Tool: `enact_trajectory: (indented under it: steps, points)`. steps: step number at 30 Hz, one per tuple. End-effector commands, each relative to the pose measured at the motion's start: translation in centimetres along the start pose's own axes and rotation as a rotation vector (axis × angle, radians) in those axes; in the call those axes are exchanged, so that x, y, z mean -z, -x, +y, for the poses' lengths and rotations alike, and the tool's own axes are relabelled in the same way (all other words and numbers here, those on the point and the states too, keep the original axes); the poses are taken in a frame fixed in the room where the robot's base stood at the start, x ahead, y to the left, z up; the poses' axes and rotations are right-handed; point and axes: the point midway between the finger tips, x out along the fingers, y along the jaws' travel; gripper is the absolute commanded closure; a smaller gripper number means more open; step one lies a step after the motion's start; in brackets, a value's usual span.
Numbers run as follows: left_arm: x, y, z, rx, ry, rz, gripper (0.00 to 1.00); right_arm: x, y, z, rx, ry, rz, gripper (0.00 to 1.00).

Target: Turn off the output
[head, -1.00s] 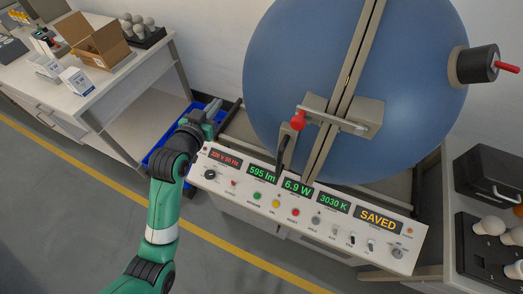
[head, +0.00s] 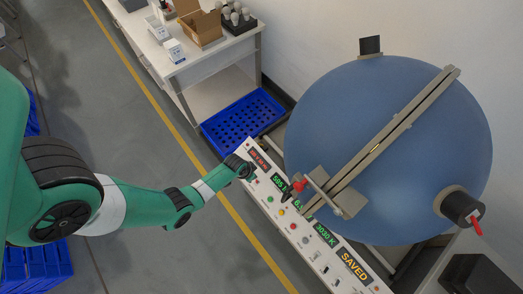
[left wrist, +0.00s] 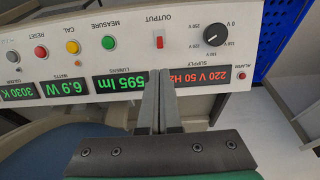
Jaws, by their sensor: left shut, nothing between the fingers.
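The white control panel (left wrist: 60,50) carries a red rocker switch (left wrist: 159,41) labelled OUTPUT, upside down in the left wrist view. Left of it are green, yellow and red buttons; right of it is a black voltage knob (left wrist: 216,34). My left gripper (left wrist: 159,73) is shut and empty, its tips over the panel near the switch, apparently between it and the displays. I cannot tell whether the tips touch the panel. In the head view my left gripper (head: 246,171) is at the panel's far left end. The supply display reads 220 V 50 Hz, lumens 595, watts 6.9.
The big blue sphere (head: 370,150) with its clamp and red-tipped lever (head: 300,185) stands behind the panel. A white bench (head: 180,65) with boxes and bulbs is at the back. The SAVED display (head: 354,266) is lit.

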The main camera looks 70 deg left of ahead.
Motion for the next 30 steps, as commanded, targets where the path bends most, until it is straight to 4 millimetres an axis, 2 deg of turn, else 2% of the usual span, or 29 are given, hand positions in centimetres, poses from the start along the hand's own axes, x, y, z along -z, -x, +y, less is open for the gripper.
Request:
enact_trajectory:
  steps: [5,15,18,24,30]
  points:
    - [0.0,-1.0,0.0,0.0,-0.001,0.002,1.0,-0.7,0.8,0.0,0.0,0.0,0.0,1.0]
    - [-0.1,-7.4,0.0,0.0,-0.001,0.003,1.0,-5.2,5.6,0.0,0.0,0.0,0.0,1.0]
    - [0.1,-8.7,0.0,0.0,-0.001,0.004,1.0,-6.0,6.5,0.0,0.0,0.0,0.0,1.0]
    - [0.2,-10.0,0.0,0.0,-0.001,0.002,1.0,-6.4,6.9,0.0,0.0,0.0,0.0,1.0]
    - [0.2,-9.9,0.0,0.0,-0.001,0.003,1.0,-6.3,6.8,0.0,0.0,0.0,0.001,1.0]
